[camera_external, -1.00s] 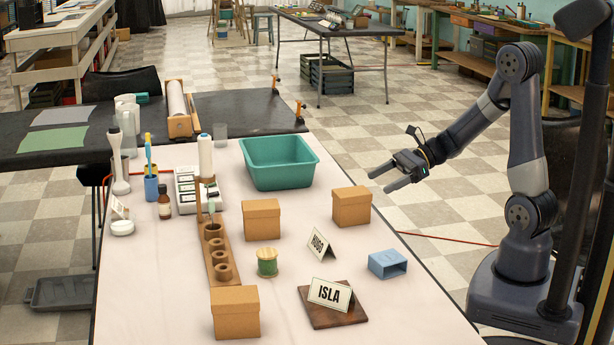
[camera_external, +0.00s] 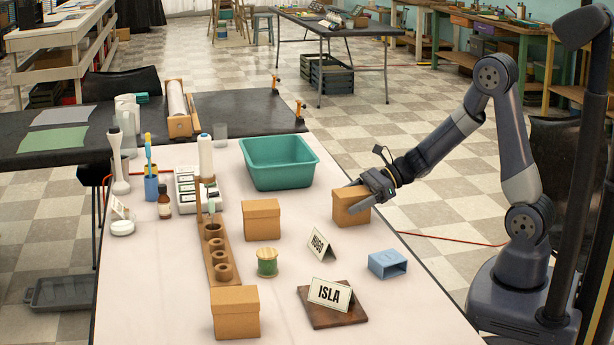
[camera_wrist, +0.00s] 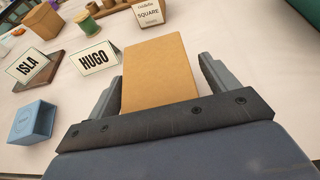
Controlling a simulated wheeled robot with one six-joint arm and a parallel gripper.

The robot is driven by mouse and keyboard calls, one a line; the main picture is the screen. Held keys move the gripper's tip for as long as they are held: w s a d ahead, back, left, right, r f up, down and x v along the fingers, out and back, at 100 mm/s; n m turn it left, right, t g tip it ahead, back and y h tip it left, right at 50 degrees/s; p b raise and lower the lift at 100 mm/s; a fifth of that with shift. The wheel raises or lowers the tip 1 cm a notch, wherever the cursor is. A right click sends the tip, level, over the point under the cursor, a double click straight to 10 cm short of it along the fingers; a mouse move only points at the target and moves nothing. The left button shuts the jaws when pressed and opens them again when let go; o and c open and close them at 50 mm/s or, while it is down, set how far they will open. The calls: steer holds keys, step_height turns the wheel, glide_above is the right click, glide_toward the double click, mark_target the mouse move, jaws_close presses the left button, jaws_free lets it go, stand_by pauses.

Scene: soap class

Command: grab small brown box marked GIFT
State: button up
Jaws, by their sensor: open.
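Three small brown lidded boxes stand on the white table. The right one (camera_external: 345,211) has my gripper (camera_external: 358,194) at its top. In the wrist view this box (camera_wrist: 160,75) lies between my two open fingers, with a visible gap on the right side; I cannot tell whether the left finger touches it. The middle box (camera_external: 261,221) also shows in the wrist view (camera_wrist: 149,14), with a label reading SQUARE. The front box (camera_external: 236,314) shows in the wrist view (camera_wrist: 46,20) at the top left. I see no GIFT marking on any visible face.
A HUGO card (camera_external: 319,245), an ISLA card (camera_external: 328,293) on a dark wooden board (camera_external: 318,317), a blue open box (camera_external: 388,264) and a green spool (camera_external: 267,262) are nearby. A teal tub (camera_external: 279,164) stands behind. The table's right edge is close.

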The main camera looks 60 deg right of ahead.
steer(key=c, duration=1.1)
steer(key=shift+r, duration=0.1)
